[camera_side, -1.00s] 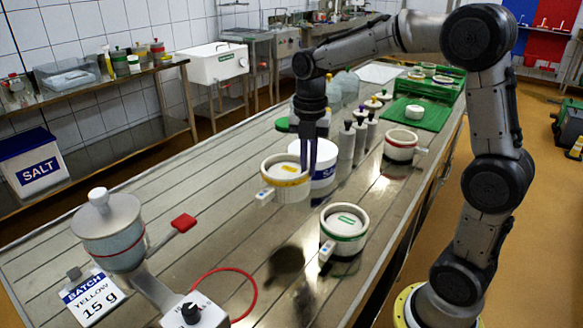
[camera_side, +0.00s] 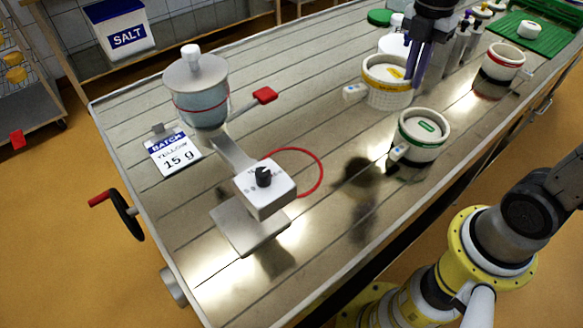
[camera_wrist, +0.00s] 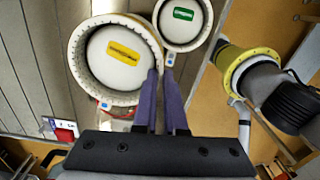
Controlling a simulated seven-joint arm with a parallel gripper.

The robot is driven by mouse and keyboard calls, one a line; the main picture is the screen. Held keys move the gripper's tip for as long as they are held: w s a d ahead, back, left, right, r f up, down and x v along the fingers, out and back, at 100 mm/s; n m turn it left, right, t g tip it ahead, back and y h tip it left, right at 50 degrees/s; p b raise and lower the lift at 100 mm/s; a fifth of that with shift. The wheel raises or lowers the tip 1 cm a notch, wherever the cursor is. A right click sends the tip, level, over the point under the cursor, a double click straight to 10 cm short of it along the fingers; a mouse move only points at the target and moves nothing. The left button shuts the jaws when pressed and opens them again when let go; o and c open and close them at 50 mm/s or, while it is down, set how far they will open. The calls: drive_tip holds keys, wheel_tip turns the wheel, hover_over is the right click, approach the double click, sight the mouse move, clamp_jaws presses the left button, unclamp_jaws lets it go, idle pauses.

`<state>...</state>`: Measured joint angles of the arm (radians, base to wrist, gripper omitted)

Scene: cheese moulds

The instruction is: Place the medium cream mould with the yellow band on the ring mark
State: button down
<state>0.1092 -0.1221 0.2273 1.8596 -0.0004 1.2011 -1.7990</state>
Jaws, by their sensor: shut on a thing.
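The cream mould with a yellow band (camera_side: 388,98) hangs from my gripper (camera_side: 415,68), whose fingers are shut on its right-hand wall. It looks level and slightly above the table, with a dark patch on the metal below it. In the wrist view the mould (camera_wrist: 112,58) shows from above with a yellow label on its lid, and the fingertips (camera_wrist: 160,72) pinch its rim. The ring mark (camera_side: 322,172) is a red circle on the table, left of and nearer than the mould; its left part is hidden by the dosing stand.
A green-banded mould (camera_side: 420,138) stands close to the right of the held one. A red-banded mould (camera_side: 499,66) stands farther back. Bare table lies between ring and moulds.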

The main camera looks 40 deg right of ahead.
drive_tip(key=s+a+n, duration=0.3)
drive_tip(key=s+a, duration=0.4)
drive_tip(key=a, duration=0.7)
drive_tip(key=shift+w+a+f, duration=1.15)
drive_tip(key=shift+w+f, duration=0.8)
drive_tip(key=shift+f, duration=0.05)
drive_tip(key=shift+w+a+f, duration=1.1)
drive_tip(key=shift+w+f, duration=0.8)
drive_tip(key=shift+f, duration=0.1)
drive_tip(key=shift+w+a+f, duration=1.15)
drive_tip(key=shift+w+f, duration=0.8)
drive_tip(key=shift+f, duration=0.05)
drive_tip(key=shift+f, duration=0.15)
drive_tip(key=c, duration=1)
unclamp_jaws()
drive_tip(key=shift+f, duration=0.1)
